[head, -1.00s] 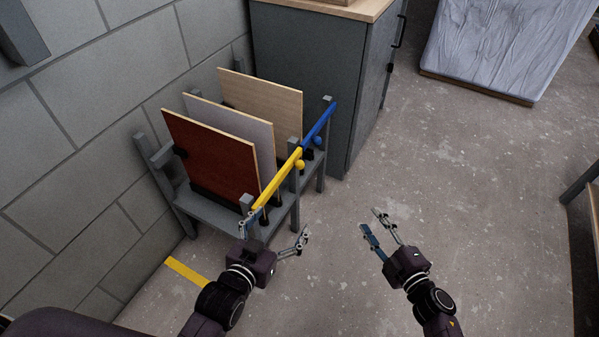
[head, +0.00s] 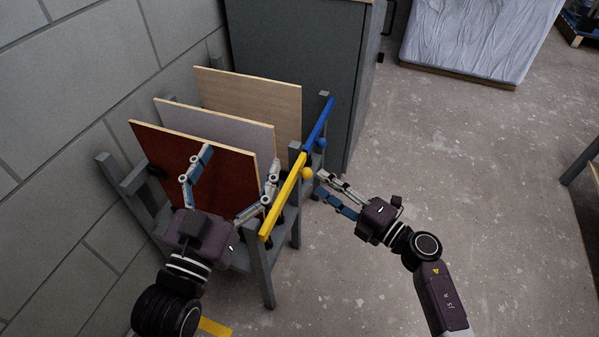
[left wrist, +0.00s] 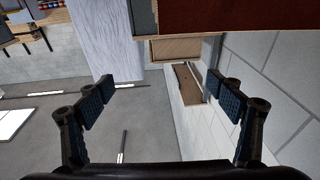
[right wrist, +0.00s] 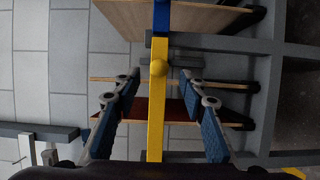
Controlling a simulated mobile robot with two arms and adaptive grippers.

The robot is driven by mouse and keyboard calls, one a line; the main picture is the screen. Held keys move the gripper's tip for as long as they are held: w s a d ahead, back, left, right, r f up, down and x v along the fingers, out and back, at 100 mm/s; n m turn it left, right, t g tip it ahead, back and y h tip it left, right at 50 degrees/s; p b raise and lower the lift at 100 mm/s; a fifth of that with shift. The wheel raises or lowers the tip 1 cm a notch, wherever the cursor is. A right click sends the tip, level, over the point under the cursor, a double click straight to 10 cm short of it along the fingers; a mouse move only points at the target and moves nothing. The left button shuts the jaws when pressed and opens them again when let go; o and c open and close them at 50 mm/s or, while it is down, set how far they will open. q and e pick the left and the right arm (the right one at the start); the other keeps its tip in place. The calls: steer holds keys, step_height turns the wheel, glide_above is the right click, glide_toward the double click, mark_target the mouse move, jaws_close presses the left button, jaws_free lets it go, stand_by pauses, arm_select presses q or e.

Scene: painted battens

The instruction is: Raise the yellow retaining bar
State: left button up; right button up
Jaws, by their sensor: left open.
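The yellow retaining bar (head: 284,198) with its round yellow knob (head: 307,173) runs along the front of a grey rack. My right gripper (head: 319,184) is open just right of the knob in the head view. In the right wrist view, the yellow bar (right wrist: 156,115) and knob (right wrist: 158,68) show between its spread fingers, and neither finger visibly touches them. My left gripper (head: 239,158) is open and empty in front of the red-brown panel (head: 170,150), left of the bar. Its spread fingers also show in the left wrist view (left wrist: 159,80).
The grey rack (head: 268,275) holds the red-brown panel, a grey panel (head: 225,128) and a light wood panel (head: 250,95). A blue bar (head: 318,122) with a blue knob lies beyond the yellow one. A dark cabinet (head: 290,55) stands behind.

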mark_target(307, 173)
arm_select(q)
steer(key=s+r+t+h+b, duration=0.1)
steer(key=s+r+t, duration=0.2)
steer(key=r, duration=0.4)
steer(key=shift+d+r+t+h, duration=0.3)
steer(key=shift+r+t, duration=0.1)
steer(key=shift+t, duration=0.2)
arm_select(e)
steer(key=x, duration=0.6)
steer(key=shift+w+a, duration=0.2)
steer(key=shift+c, duration=0.6)
jaws_close()
